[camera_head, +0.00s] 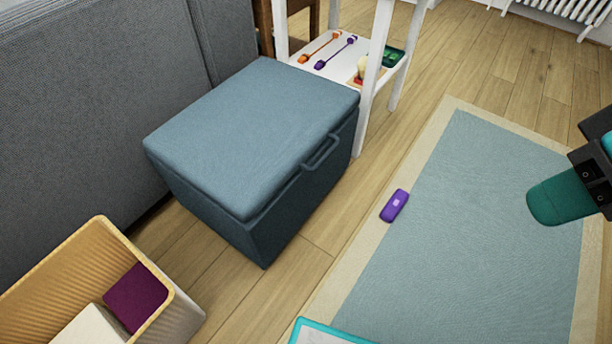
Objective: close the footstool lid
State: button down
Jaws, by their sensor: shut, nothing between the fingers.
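The footstool (275,225) is a blue-grey fabric box standing on the wood floor against the grey sofa. Its padded lid (255,130) lies down over the box, with no clear gap along the visible edges. A bar handle (322,150) sticks out from the lid's right-hand edge. The inside of the footstool is hidden. My gripper (550,203), teal and dark grey, shows at the right edge, above the rug and well apart from the footstool. Its fingers are together, with nothing seen in them.
A purple case (394,206) lies on the left border of the blue rug (470,220). A bin (62,258) with boxes stands at lower left. A white shelf (340,66) with small items stands behind the footstool. A teal-edged item (325,334) lies at the bottom edge.

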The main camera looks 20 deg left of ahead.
aim_at(238, 144)
jog(key=u, duration=0.5)
jog(key=k, duration=1.15)
jog(key=z, duration=0.1)
jog(key=i, duration=0.5)
jog(key=z, duration=0.7)
jog(key=i, duration=1)
jog(key=u, duration=0.5)
